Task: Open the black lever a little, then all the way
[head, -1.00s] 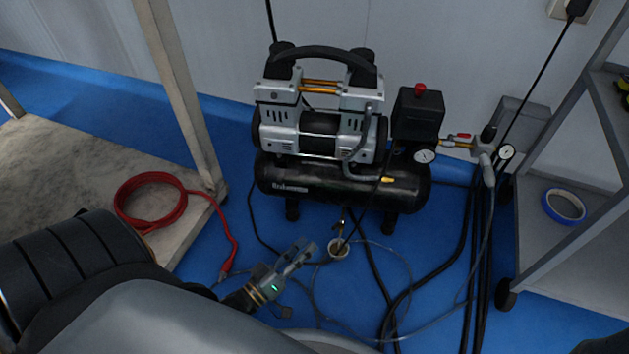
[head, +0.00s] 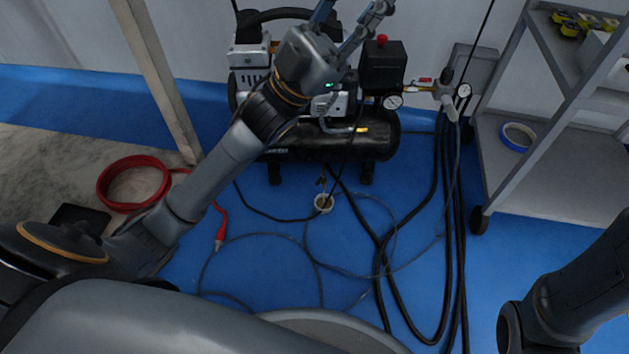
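The air compressor (head: 345,140) stands on the blue floor against the wall, partly hidden by my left arm. No black lever can be made out for certain. A small dark and brass fitting (head: 322,183) shows below the tank, just above a round white cup (head: 324,203). A black knob (head: 447,76) tops the regulator at the right, beside a small red lever (head: 426,80). My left gripper (head: 350,10) is raised in front of the compressor's upper part, its fingers spread and empty, apart from these fittings. My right gripper is out of view; only part of that arm shows.
Black hoses (head: 449,190) and thin cables lie across the floor below the compressor. A red hose (head: 133,184) lies coiled at left. A wheeled grey shelf (head: 560,200) with a blue tape roll (head: 516,137) stands at right.

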